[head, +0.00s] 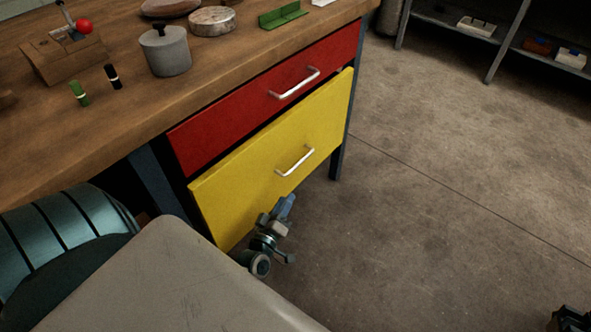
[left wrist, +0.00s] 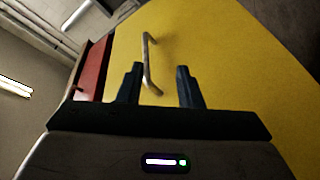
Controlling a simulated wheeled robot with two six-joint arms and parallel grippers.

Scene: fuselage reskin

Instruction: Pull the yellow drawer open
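The yellow drawer (head: 250,165) is the lower drawer under the wooden bench. Its front seems to stand slightly forward of the red drawer above it, with a dark gap between them. Its silver bar handle (head: 295,160) is also in the left wrist view (left wrist: 148,60). My left gripper (head: 287,205) is low in front of the yellow front, just below the handle. In the left wrist view, its two dark fingers (left wrist: 158,82) are apart, with the handle's near end between or just beyond them. A dark part at the lower right corner may be my right gripper (head: 572,319); its fingers cannot be made out.
The red drawer (head: 265,95) with its own handle is above. The bench top (head: 110,135) holds a grey lidded pot (head: 166,50), a red-knobbed lever and small parts. A ribbed teal drum (head: 65,245) is at left. The concrete floor (head: 450,170) in front is clear.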

